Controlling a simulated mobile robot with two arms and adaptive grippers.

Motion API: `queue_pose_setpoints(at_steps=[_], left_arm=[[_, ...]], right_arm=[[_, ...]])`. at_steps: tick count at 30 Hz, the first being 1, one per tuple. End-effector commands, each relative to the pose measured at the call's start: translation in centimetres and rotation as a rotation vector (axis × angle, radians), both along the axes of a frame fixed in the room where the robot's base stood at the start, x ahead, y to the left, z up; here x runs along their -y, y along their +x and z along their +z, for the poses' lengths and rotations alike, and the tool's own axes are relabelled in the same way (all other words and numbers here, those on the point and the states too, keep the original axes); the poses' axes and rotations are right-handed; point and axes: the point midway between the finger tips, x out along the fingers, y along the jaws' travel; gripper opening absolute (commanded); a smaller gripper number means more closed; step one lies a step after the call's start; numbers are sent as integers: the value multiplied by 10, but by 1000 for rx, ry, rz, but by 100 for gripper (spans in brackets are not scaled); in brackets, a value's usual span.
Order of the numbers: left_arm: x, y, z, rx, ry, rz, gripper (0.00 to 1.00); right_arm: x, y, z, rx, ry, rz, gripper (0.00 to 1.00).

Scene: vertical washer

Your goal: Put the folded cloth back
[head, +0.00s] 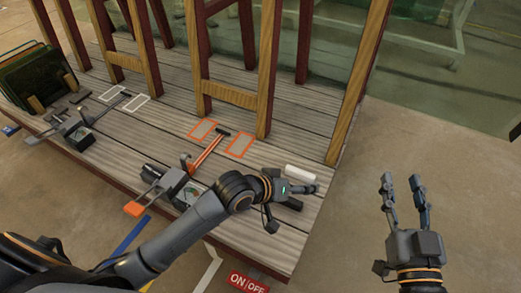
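A small white rounded bar (300,172) lies on the grey plank platform (275,235) near its right end. It may be the folded cloth, but its material is too small to tell. My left gripper (308,195) is low over the planks, just in front of the white bar and seemingly apart from it. Its fingers point right, and their opening is unclear from this side. My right gripper (404,193) is open and empty, fingers up in the picture, beyond the platform's right edge over the floor.
A clamp-like device (172,186) is left of my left gripper. Wooden frame posts (357,80) rise along the back. Dark panels (38,78) stand far left. A red ON/OFF sign (248,283) is at the front. The right floor is clear.

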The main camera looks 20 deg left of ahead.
Motion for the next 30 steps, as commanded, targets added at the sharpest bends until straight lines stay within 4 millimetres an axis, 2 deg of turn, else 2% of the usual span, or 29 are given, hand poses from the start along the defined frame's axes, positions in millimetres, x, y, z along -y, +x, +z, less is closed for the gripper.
queue_pose_setpoints(at_steps=[1,4,9,12,15,18,30], left_arm=[[5,-8,18,111,-22,-3,83],[-2,-17,62,352,-13,20,83],[-38,-40,129,694,101,117,83],[-58,-53,157,823,184,169,83],[-70,-62,173,898,243,199,83],[-75,-66,180,930,271,211,83],[-75,-66,181,932,271,210,83]], right_arm=[[0,0,0,1,0,0,40],[0,0,1,1,0,0,40],[0,0,1,2,0,0,40],[0,0,1,2,0,0,40],[0,0,1,2,0,0,40],[0,0,1,2,0,0,40],[0,0,0,0,1,0,40]])
